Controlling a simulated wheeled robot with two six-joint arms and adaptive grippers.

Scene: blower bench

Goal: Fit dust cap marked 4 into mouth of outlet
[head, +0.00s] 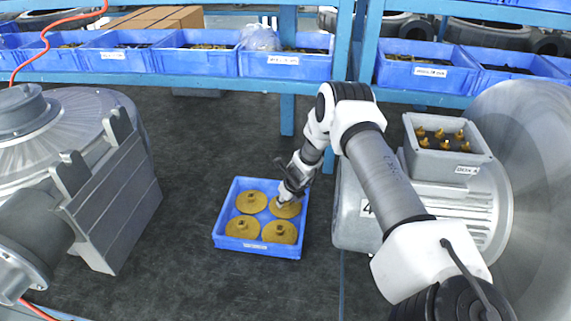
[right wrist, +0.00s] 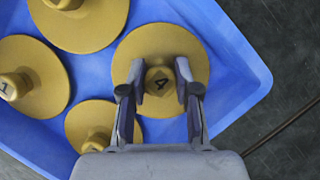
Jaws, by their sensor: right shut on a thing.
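The dust cap marked 4 (right wrist: 160,43) is a round gold disc with a central knob; the 4 shows on the knob in the right wrist view. In the head view it is the back-right cap (head: 292,211) in the blue tray (head: 256,249), partly hidden by my gripper. My right gripper (right wrist: 161,83) is shut on its knob, with a finger on either side; it also shows in the head view (head: 284,198). I cannot tell whether the cap is clear of the tray floor. I cannot clearly make out an outlet mouth. My left gripper is not in view.
Several other gold caps lie in the tray, one marked 1 (right wrist: 34,70). A grey blower housing (head: 95,115) with a flat slab-like part (head: 115,205) stands left. A grey motor (head: 355,235) stands right, partly behind my arm. Shelf bins (head: 195,62) line the back.

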